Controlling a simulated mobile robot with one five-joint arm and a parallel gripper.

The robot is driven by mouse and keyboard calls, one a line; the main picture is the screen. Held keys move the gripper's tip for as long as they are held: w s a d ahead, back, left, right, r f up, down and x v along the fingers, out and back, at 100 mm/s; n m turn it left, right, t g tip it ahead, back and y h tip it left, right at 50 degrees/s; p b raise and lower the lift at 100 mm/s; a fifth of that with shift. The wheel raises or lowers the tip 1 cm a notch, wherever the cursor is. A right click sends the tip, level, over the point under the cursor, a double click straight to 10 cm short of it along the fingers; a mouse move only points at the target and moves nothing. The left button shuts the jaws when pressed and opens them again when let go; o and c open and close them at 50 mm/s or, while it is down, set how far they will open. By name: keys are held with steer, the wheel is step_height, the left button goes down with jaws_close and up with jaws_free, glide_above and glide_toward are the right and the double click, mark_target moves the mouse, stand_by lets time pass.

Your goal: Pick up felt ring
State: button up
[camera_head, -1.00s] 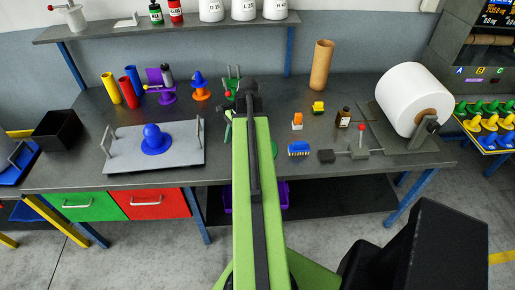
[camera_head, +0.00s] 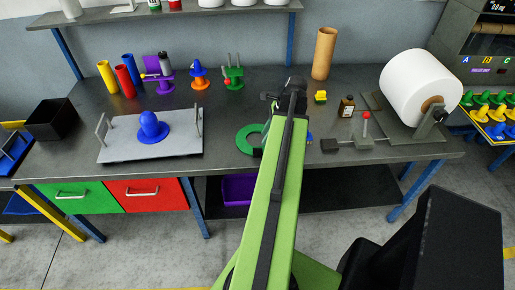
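A flat green ring (camera_head: 241,138), which looks like the felt ring, lies on the grey workbench (camera_head: 222,115) near its front edge, just left of my arm. My arm hides part of its right side. My gripper (camera_head: 272,102) is at the far end of the green arm, above the bench, a little behind and to the right of the ring. It appears apart from the ring. The fingers are small and partly hidden by the wrist, so I cannot tell whether they are open or shut.
Left of the ring is a grey tray (camera_head: 185,143) with a blue knobbed piece (camera_head: 152,132). Behind stand an orange-and-blue cone (camera_head: 199,78) and a green stand (camera_head: 233,76). Right are a cardboard tube (camera_head: 324,55), a brown bottle (camera_head: 346,106) and a large white roll (camera_head: 420,86).

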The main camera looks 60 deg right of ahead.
mark_target(257, 149)
steer(key=b+x, duration=0.2)
steer(key=x, duration=0.2)
steer(key=shift+d+f, duration=0.1)
steer(key=b+x, duration=0.5)
steer(key=shift+w+d+f, duration=0.1)
steer(key=shift+w+f, duration=0.05)
steer(key=shift+w, duration=0.05)
jaws_close()
